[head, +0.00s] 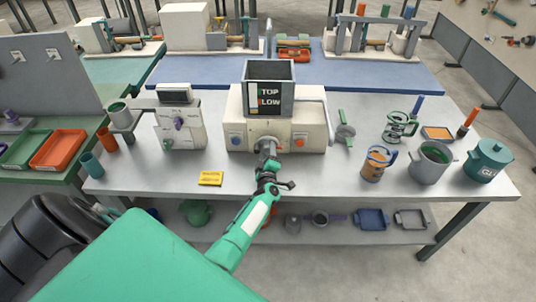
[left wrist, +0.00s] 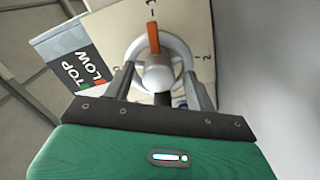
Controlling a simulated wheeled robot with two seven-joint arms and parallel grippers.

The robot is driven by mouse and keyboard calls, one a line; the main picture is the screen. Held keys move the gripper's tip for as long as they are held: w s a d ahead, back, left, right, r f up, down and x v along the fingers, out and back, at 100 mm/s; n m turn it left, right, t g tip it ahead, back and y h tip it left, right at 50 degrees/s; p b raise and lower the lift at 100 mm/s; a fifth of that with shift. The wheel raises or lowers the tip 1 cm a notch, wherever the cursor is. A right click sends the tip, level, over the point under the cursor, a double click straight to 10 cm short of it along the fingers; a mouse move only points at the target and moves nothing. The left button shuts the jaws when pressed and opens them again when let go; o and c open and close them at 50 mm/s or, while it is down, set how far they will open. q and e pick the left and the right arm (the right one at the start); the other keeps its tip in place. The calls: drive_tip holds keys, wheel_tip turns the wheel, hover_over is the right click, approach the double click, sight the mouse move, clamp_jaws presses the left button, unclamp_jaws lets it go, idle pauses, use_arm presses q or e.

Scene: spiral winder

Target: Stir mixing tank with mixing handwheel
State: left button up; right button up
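The machine (head: 310,130) stands mid-table, with a grey hopper marked with words ending TOP and LOW (head: 270,93). On its front is a grey round wheel (left wrist: 180,45) with a pale hub and an orange pointer (left wrist: 153,37), beside a numbered dial face. My left gripper (head: 267,158) is at this wheel. In the left wrist view its two fingers (left wrist: 161,84) stand wide apart, one on each side of the hub, with tips at the rim; contact is unclear. My right gripper is not in view.
A grey pot with green contents (head: 431,165), a teal lidded pot (head: 487,160), an orange-labelled jar (head: 377,163) and a wire stand (head: 399,127) are at right. A yellow block (head: 211,178) lies at front left. A smaller machine (head: 179,122) stands left.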

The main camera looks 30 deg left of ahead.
use_arm(q)
drive_tip(key=b+v, duration=0.1)
drive_tip(key=v, duration=1.1)
drive_tip(key=shift+s+d+f+b, duration=0.1)
drive_tip(key=shift+s+b, duration=0.05)
drive_tip(key=shift+b, duration=0.2)
drive_tip(key=shift+s+d, duration=0.4)
drive_tip(key=shift+s, duration=0.2)
drive_tip(key=shift+c, duration=0.5)
